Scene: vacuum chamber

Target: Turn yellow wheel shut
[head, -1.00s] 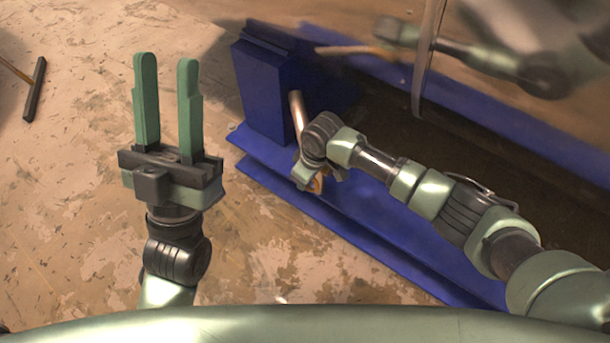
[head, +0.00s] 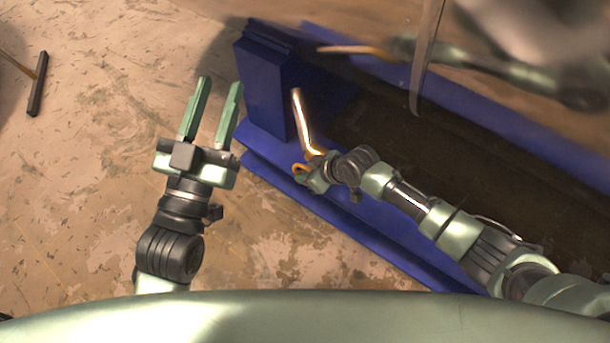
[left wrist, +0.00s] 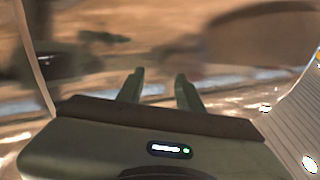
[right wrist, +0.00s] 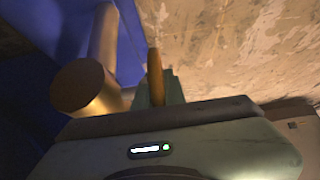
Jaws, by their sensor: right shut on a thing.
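The yellow wheel (head: 299,168) shows as a small orange piece of rim at the end of a shiny metal pipe (head: 302,118), beside the blue frame. Most of it is hidden by my right gripper (head: 309,178). In the right wrist view, an orange bar of the wheel (right wrist: 155,75) stands between the fingers of the right gripper (right wrist: 160,88), which is shut on it. The pipe's round end (right wrist: 85,85) is just left of the fingers. My left gripper (head: 219,84) is open and empty, left of the blue block; its fingers also show apart in the left wrist view (left wrist: 159,82).
A blue block (head: 265,90) rises from the blue frame (head: 370,225) behind the wheel. A reflective, glass-like panel (head: 480,50) stands at the upper right and mirrors my arm. A dark bar (head: 38,85) lies at far left. The floor at lower left is bare.

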